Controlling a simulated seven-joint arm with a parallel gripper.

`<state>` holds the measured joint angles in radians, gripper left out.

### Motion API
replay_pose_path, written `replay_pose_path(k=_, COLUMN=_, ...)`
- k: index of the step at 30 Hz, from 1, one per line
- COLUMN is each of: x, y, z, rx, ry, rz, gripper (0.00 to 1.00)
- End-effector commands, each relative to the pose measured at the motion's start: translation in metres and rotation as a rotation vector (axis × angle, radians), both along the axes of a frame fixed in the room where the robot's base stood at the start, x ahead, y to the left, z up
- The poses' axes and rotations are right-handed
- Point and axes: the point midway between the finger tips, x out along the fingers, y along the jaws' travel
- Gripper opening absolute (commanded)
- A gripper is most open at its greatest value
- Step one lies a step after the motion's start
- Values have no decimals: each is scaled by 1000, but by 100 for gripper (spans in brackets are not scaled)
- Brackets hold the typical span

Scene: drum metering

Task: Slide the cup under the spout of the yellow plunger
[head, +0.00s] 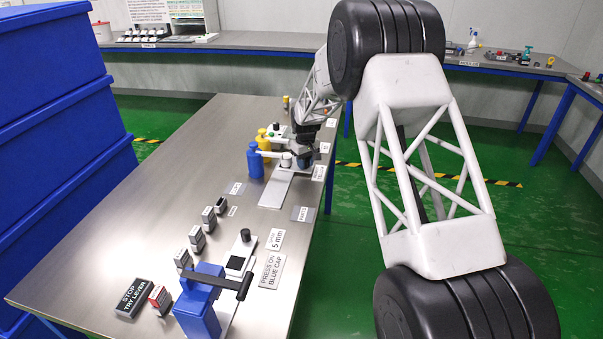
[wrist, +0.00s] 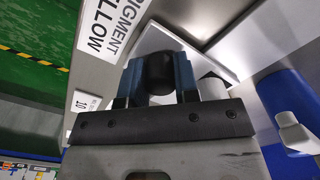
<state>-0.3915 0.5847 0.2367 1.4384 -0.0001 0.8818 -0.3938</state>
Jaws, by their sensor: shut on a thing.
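My gripper (wrist: 155,82) is shut on a dark round cup (wrist: 157,70), which sits between its two blue fingers in the wrist view. In the head view my gripper (head: 308,158) is low over the table's right side, right of the plungers, and hides the cup. The yellow plunger (head: 263,140) stands just behind the blue plunger (head: 255,162). I cannot tell how the cup lines up with the yellow plunger's spout. A "PIGMENT YELLOW" label (wrist: 105,28) lies beside the gripper in the wrist view.
A pale plate (head: 274,191) lies in front of the blue plunger. The blue plunger also shows at the right of the wrist view (wrist: 280,92). A blue lever device (head: 198,312) and several small blocks stand nearer. The middle of the steel table (head: 170,180) is clear.

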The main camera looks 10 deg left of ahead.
Motion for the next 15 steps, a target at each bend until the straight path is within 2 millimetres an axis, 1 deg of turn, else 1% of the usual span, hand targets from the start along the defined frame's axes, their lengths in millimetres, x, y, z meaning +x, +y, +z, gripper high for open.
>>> replay_pose_path(k=1, x=10, y=0, z=0, rx=0, ry=-1, rz=-1, gripper=0)
replay_pose_path(k=6, x=34, y=0, z=0, rx=1, ry=-1, rz=-1, gripper=0)
replay_pose_path(k=9, x=42, y=0, z=1, rx=1, ry=-1, rz=-1, gripper=0)
replay_pose_path(k=15, x=49, y=0, z=2, rx=1, ry=-3, rz=0, gripper=0)
